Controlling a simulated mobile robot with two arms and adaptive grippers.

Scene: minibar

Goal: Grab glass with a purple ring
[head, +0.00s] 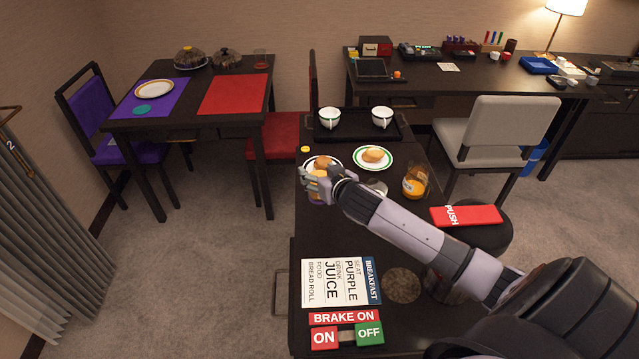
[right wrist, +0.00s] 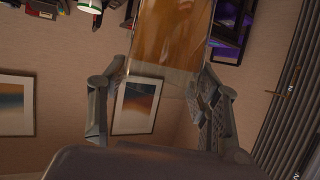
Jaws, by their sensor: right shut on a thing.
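My right gripper (head: 312,181) reaches over the dark trolley from the right and is shut on a glass of orange juice (head: 318,188). In the right wrist view the glass (right wrist: 170,35) stands out between the two fingers (right wrist: 160,100), with amber juice showing through its clear wall. The fingers cover much of this glass in the head view, and I cannot make out its ring clearly. A second glass of orange juice (head: 413,184) stands on the trolley to the right of my forearm. My left gripper is not in view.
Two plates with bread rolls (head: 373,157) and a dark tray (head: 356,136) with two white cups lie beyond the gripper. A breakfast card (head: 335,283) lies nearer. A table (head: 180,120) with purple and red mats stands at the left.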

